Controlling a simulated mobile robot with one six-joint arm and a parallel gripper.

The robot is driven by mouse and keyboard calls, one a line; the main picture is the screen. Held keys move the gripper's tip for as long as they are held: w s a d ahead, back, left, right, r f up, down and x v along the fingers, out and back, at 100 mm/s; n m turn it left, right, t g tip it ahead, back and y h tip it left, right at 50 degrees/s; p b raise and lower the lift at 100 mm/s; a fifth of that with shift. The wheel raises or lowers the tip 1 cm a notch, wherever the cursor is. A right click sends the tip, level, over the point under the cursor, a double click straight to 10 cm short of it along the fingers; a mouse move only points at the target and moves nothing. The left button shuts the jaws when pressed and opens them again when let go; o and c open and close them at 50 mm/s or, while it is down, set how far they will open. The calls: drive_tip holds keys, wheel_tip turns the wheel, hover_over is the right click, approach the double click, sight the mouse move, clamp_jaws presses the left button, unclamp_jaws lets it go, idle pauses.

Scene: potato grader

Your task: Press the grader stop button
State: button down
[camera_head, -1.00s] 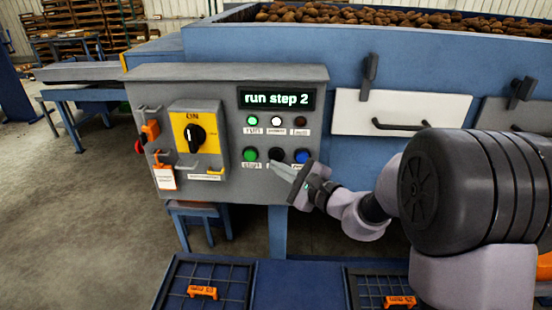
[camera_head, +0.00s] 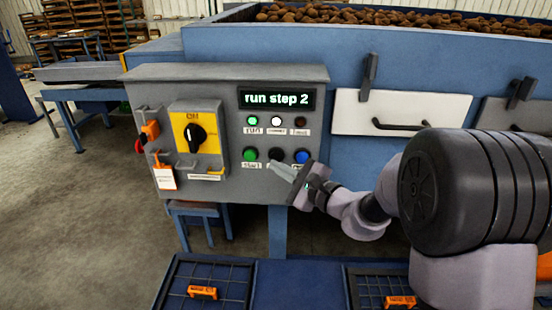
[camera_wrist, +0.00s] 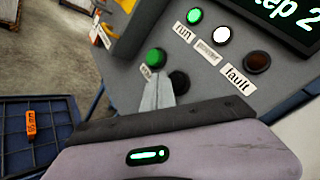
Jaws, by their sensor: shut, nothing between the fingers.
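The grey control panel (camera_head: 222,100) shows "run step 2" on its display (camera_head: 277,99). Its lower row has a green start button (camera_head: 250,154), a black button (camera_head: 276,155) in the middle and a blue button (camera_head: 302,156). The black button's label is covered by my gripper, so I cannot read it. My gripper (camera_head: 274,167) is shut and empty, its tips just below the black button. In the wrist view the shut fingertips (camera_wrist: 158,82) lie between the green button (camera_wrist: 156,58) and the black button (camera_wrist: 179,83). I cannot tell whether they touch the panel.
Above the buttons, the green run lamp (camera_head: 252,120) and white middle lamp (camera_head: 276,121) are lit; the fault lamp (camera_head: 300,121) is dark. A yellow rotary switch (camera_head: 196,134) is at left. A white drawer-like panel (camera_head: 400,112) with a handle is at right.

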drive_tip(key=shift+w, duration=0.1)
idle(0.3)
drive_tip(key=shift+w, duration=0.35)
drive_tip(key=shift+w, duration=0.5)
idle(0.6)
drive_tip(key=shift+s, duration=0.1)
drive_tip(key=shift+s+b, duration=0.7)
drive_tip(key=shift+s, duration=0.1)
drive_tip(key=shift+s+a+b, duration=0.1)
drive_tip(key=shift+s+b, duration=0.9)
drive_tip(key=shift+s, duration=1.5)
